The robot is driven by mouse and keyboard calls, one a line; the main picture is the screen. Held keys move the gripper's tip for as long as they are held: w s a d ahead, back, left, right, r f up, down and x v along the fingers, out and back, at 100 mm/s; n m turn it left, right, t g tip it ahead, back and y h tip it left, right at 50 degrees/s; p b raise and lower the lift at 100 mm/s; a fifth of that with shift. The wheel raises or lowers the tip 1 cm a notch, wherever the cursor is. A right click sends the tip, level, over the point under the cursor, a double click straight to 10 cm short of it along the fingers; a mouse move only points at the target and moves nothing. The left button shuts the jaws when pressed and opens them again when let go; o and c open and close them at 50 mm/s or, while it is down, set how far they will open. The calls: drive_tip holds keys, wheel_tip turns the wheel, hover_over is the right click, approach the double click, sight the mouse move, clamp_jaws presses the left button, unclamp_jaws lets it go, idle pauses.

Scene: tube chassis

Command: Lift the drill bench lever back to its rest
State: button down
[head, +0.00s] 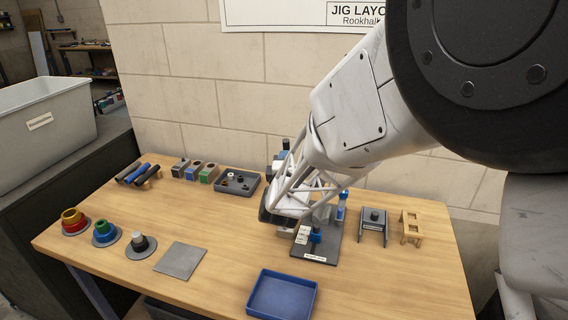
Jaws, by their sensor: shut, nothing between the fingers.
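The drill bench (328,244) stands on the wooden table, right of centre, in the head view. It has a dark base plate with a small white label at its front edge, a short blue part (316,236) on the base and an upright blue part (341,208) at its right. My gripper (280,219) is over the left side of the bench and is shut with nothing in it. My wrist and gripper cover much of the bench. I cannot tell which part is the lever, how it is tilted, or whether my gripper touches it.
A blue tray (282,312) lies in front of the bench. A dark fixture (373,237) and a small wooden stand (411,228) are to its right. A grey tray of small parts (237,193), coloured blocks, a grey plate (180,260) and ringed pegs are to its left.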

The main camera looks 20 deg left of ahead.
drive_tip(key=w+g, duration=0.1)
drive_tip(key=w, duration=0.1)
drive_tip(key=w+r+g, duration=0.1)
drive_tip(key=shift+w+r+m+h, duration=0.15)
drive_tip(key=shift+w+m+h, duration=0.15)
drive_tip(key=shift+w+h, duration=0.1)
drive_tip(key=shift+w+r+g, duration=0.1)
drive_tip(key=shift+w+g, duration=0.9)
drive_tip(key=shift+w, duration=1.05)
drive_tip(key=shift+w+r, duration=0.1)
drive_tip(key=shift+w, duration=0.05)
drive_tip(key=r+v, duration=0.1)
drive_tip(key=v, duration=1.3)
drive_tip(key=shift+r, duration=0.15)
